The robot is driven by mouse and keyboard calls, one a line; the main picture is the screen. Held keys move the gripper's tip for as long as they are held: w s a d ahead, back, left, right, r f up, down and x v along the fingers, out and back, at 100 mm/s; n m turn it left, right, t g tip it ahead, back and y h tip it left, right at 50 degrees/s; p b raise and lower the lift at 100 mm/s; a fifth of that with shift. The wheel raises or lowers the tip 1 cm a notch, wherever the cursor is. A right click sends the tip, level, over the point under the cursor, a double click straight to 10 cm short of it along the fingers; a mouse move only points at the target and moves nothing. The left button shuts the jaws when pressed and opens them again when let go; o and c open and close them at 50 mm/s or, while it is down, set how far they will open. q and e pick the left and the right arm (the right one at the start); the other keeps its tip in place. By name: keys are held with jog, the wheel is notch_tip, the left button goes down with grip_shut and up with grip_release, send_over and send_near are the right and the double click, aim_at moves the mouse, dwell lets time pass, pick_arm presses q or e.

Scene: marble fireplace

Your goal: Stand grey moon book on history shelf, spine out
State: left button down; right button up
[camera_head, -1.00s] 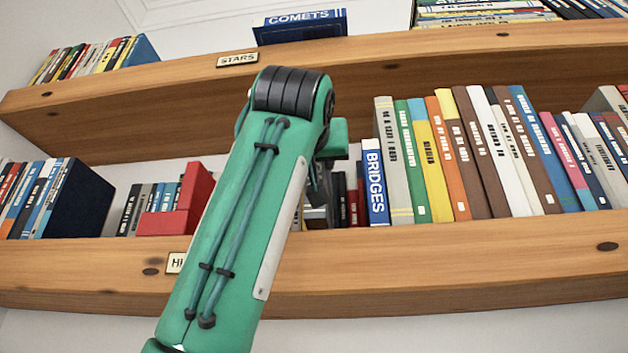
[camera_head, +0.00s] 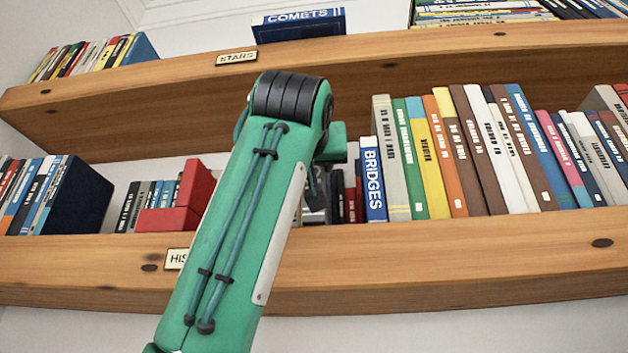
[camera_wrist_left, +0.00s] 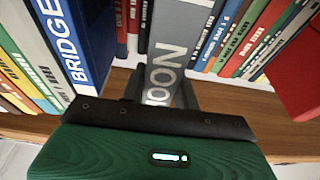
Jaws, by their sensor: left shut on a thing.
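The grey moon book (camera_wrist_left: 180,35) shows in the left wrist view, its spine with the white letters "OON" facing my wrist. My left gripper (camera_wrist_left: 160,92) is shut on it, one dark finger on each side. The book is in the gap on the lower shelf (camera_head: 430,258), whose label (camera_head: 177,259) reads "HIS" before my arm covers it. In the head view my left forearm and wrist hide most of the gripper and book. I cannot tell whether the book's lower edge touches the board. My right gripper is not in view.
The blue BRIDGES book (camera_head: 372,178) and a long row of books stand right of the gap. A red bookend (camera_head: 192,190) and short books stand left of it. The upper shelf (camera_head: 450,50) overhangs, carrying the blue COMETS book (camera_head: 299,25).

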pick_arm(q)
jog(key=shift+s+f, duration=0.1)
jog(key=shift+f, duration=0.25)
dwell(0.5)
jog(key=c, duration=1)
grip_release()
